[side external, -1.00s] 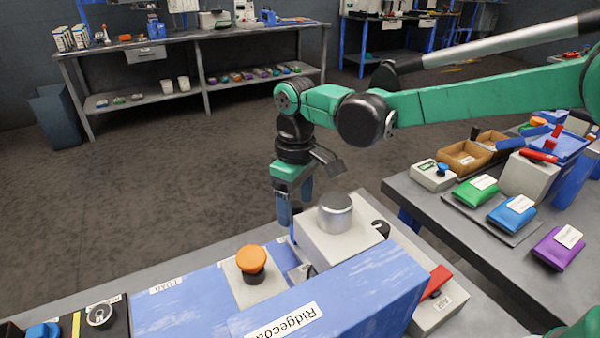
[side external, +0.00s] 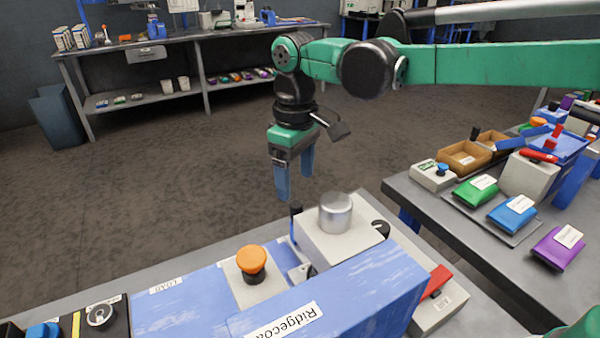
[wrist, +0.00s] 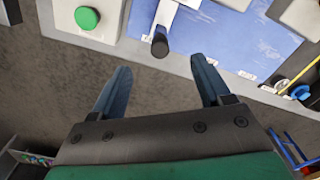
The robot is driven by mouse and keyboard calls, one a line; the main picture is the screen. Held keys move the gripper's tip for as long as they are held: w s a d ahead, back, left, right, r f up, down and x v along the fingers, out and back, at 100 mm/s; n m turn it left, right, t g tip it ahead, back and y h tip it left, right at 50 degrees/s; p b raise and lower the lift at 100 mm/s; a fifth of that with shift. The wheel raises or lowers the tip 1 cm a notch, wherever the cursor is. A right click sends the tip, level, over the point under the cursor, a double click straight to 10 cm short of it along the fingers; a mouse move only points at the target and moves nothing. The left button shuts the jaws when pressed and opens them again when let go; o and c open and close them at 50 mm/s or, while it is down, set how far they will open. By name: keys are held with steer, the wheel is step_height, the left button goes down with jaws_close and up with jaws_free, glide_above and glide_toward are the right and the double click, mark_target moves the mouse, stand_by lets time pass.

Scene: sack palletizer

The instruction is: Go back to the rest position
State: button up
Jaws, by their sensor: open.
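My gripper (side external: 295,180) hangs in the air with its two blue fingers pointing down. In the side external view it appears above and behind the blue machine (side external: 350,285) labelled "Ridgecoa...". In the wrist view the fingers (wrist: 163,85) are spread apart with nothing between them. Below them lie the machine's edge, a black-knobbed lever (wrist: 160,42) and the floor. A silver cylinder (side external: 336,213) and an orange button (side external: 251,260) top grey boxes on the machine.
A grey table (side external: 405,188) at right holds green (side external: 476,190), blue (side external: 512,213) and purple (side external: 558,248) sacks and cardboard trays (side external: 464,159). A shelved workbench (side external: 230,32) stands at the back. Open floor lies between.

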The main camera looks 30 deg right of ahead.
steer(key=shift+r, duration=0.45)
steer(key=shift+s+d+r, duration=0.1)
steer(key=shift+d+r, duration=0.05)
steer(key=shift+d, duration=0.05)
steer(key=s+d+f+m+t, duration=0.1)
steer(key=s+d+m+t, duration=0.5)
steer(key=s+d, duration=0.5)
steer(key=d+t, duration=0.1)
steer(key=d, duration=0.1)
steer(key=shift+s+d+f, duration=0.15)
steer(key=shift+d+f, duration=0.15)
steer(key=shift+f, duration=0.05)
steer(key=shift+c, duration=0.2)
